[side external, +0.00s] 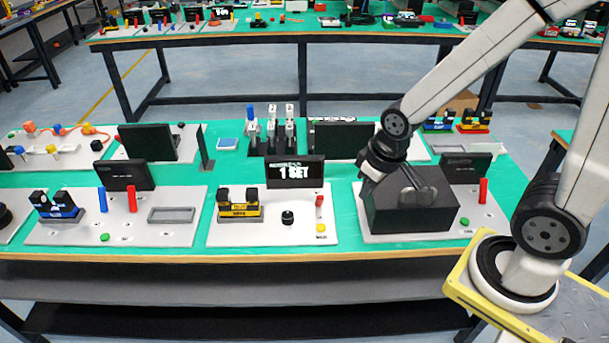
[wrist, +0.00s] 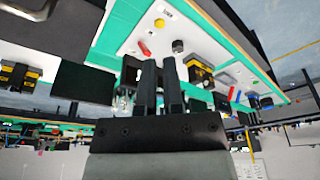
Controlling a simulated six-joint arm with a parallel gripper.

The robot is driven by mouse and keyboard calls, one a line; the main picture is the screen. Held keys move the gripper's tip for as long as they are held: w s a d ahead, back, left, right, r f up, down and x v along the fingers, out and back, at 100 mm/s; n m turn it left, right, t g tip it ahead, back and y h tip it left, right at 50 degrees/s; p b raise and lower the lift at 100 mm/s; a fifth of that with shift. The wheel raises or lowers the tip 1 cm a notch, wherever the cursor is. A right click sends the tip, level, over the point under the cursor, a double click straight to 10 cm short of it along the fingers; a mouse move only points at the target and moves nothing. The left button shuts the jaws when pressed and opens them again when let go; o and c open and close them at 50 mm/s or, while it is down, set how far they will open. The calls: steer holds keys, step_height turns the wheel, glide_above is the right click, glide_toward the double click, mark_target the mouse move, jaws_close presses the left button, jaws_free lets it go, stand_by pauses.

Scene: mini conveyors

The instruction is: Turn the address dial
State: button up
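The address dial (side external: 288,217) is a small black round knob on the white middle panel (side external: 255,236). It also shows in the wrist view (wrist: 178,46), beyond my fingertips, between the red piece and the yellow-and-black block.
On the middle panel stand a yellow-and-black block (side external: 239,211), a red upright piece (side external: 319,201) and a yellow button (side external: 321,228). The black box (side external: 410,214) fills much of the right panel. The space above the dial is open.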

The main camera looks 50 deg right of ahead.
steer(key=o, duration=0.7)
steer(key=shift+w, duration=0.25)
steer(key=shift+o, duration=1)
steer(key=shift+w, duration=0.4)
steer(key=n+g, duration=0.2)
steer(key=n, duration=0.5)
glide_toward(287, 214)
steer(key=shift+s+d+f, duration=0.1)
steer(key=shift+s+f, duration=0.15)
steer(key=shift+f, duration=0.15)
steer(key=shift+w+f+g, duration=0.3)
steer(key=shift+w+f, duration=0.15)
steer(key=shift+f, duration=0.15)
steer(key=shift+f, duration=0.1)
steer(key=shift+f, duration=3.8)
jaws_close()
